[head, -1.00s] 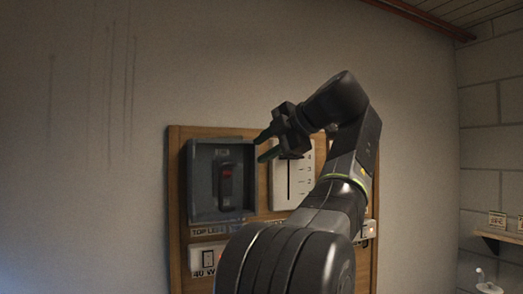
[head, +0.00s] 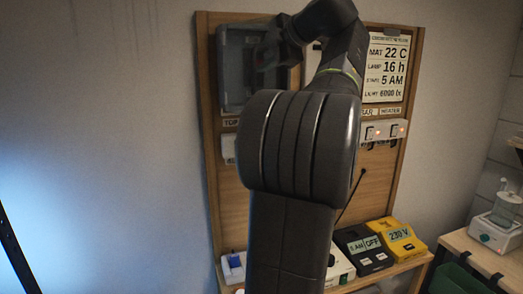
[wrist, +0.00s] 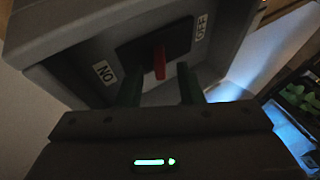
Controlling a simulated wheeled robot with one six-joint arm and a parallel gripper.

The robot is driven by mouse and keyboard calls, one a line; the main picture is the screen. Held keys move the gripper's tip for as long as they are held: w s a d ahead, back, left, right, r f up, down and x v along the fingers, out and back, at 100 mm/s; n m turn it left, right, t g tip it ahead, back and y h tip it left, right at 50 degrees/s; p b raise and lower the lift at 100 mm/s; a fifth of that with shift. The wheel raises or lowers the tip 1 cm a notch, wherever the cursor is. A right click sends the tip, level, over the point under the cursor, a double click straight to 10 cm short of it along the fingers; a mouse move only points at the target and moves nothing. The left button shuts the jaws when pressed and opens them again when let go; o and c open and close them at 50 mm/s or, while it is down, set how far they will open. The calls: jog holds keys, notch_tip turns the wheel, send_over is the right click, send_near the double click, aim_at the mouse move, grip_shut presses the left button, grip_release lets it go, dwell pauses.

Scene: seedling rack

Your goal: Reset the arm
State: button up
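My gripper (wrist: 160,88) shows two green fingers standing apart with nothing between them, so it is open. In the wrist view the fingers point at a grey switch box. A red lever (wrist: 160,63) sits on a black plate in the box, between an ON label (wrist: 104,73) and an OFF label (wrist: 201,27). The fingertips are close to the lever; contact cannot be told. In the head view the grey box (head: 232,88) is at the upper left of the wooden board, and my arm's end is over its right side, hiding the lever.
A settings sheet (head: 388,65) and sockets with red lights (head: 384,131) are on the board's right. On a shelf below stand a black timer (head: 362,245) reading OFF and a yellow 230 V unit (head: 398,240). A side table (head: 478,249) stands at right. The left wall is bare.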

jog(key=shift+w+a+f, duration=0.35)
jog(key=shift+w+a, duration=0.05)
jog(key=shift+a, duration=0.05)
